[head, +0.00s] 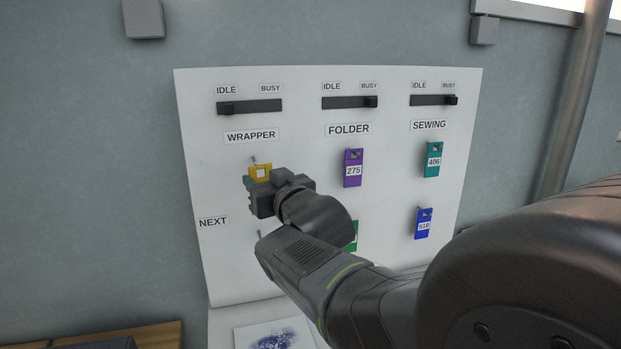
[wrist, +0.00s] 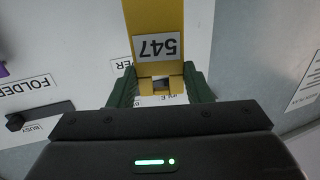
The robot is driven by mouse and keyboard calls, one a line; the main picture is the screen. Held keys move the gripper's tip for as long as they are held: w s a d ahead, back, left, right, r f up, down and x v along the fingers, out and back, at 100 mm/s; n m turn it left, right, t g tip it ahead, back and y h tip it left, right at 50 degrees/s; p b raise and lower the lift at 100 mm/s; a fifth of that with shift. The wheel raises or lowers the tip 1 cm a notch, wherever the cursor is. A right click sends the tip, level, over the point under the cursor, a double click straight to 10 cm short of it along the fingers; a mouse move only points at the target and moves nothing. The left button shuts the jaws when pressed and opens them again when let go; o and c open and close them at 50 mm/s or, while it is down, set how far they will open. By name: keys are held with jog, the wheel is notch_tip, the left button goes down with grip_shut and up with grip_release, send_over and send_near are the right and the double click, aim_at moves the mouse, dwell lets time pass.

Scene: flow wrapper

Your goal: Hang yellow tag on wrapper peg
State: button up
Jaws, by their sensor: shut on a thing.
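My gripper (head: 262,182) is shut on the yellow tag (head: 259,166), at the board below the WRAPPER label (head: 251,136). The wrapper peg (head: 254,160) shows just above the tag's upper edge. I cannot tell whether the peg passes through the tag's hole. In the wrist view the yellow tag (wrist: 157,17) shows the number 547, upside down, and has a square hole at its near end. The green fingers of my gripper (wrist: 162,88) stand on either side of that end. My gripper and arm hide the tag's lower part in the head view.
The white board (head: 200,150) also bears a purple tag 275 (head: 353,181), a teal tag 406 (head: 432,170), a blue tag 518 (head: 424,236) and a partly hidden green tag (head: 353,243). Sliders run along its top. A lower peg (head: 259,234) by NEXT looks bare.

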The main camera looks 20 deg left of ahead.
jog(key=shift+w+a+f+p, duration=0.1)
jog(key=shift+w+a+f, duration=0.2)
jog(key=shift+w+a, duration=1)
jog(key=shift+w+a+f+p, duration=0.2)
jog(key=shift+w+a, duration=0.5)
jog(key=shift+w, duration=1.25)
jog(key=shift+w+a+f, duration=0.35)
jog(key=shift+w+a, duration=0.65)
jog(key=shift+w, duration=0.6)
jog(key=o, duration=1)
jog(key=shift+o, duration=0.2)
jog(key=b+v, duration=0.1)
jog(key=v, duration=1.3)
jog(key=shift+b, duration=0.4)
jog(key=shift+a, duration=0.15)
